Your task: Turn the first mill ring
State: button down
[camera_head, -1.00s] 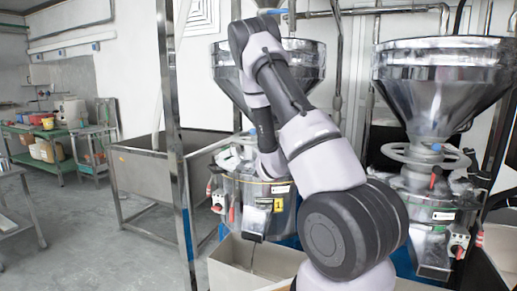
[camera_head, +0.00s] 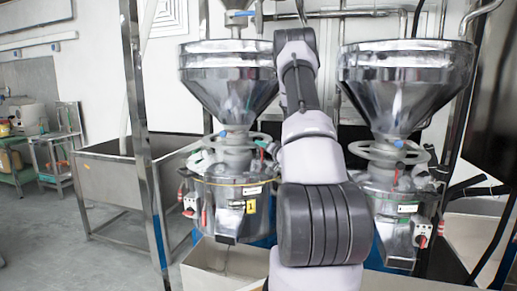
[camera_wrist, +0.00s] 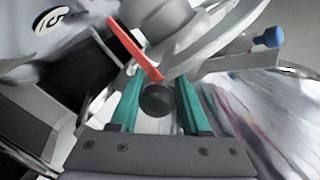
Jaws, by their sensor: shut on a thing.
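The left mill is a metal machine with a yellow "1" label (camera_head: 251,206) under a steel funnel. Its pale grey ring (camera_head: 208,142) sits around the neck below the funnel, its right side partly behind my arm. In the wrist view, my gripper (camera_wrist: 157,97) has teal fingers on either side of a round black knob (camera_wrist: 156,101) and is shut on it. A curved grey ring part (camera_wrist: 205,45) runs just beyond the fingertips. A red lever (camera_wrist: 135,52) crosses close by the left finger. In the head view, my gripper is hidden behind my arm.
A second mill with a similar ring (camera_head: 385,151) stands to the right. A blue-tipped part (camera_wrist: 268,38) sticks out right of the ring in the wrist view. A steel post (camera_head: 146,150) stands left of the first mill. A beige bin (camera_head: 208,270) is below it.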

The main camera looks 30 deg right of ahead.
jog(key=shift+d+r, duration=0.25)
jog(key=shift+d, duration=0.4)
jog(key=c, duration=0.5)
grip_release()
jog(key=shift+c, duration=0.2)
jog(key=shift+a+f, duration=0.1)
jog(key=shift+a, duration=0.1)
jog(key=s, duration=1)
jog(key=shift+s, duration=0.4)
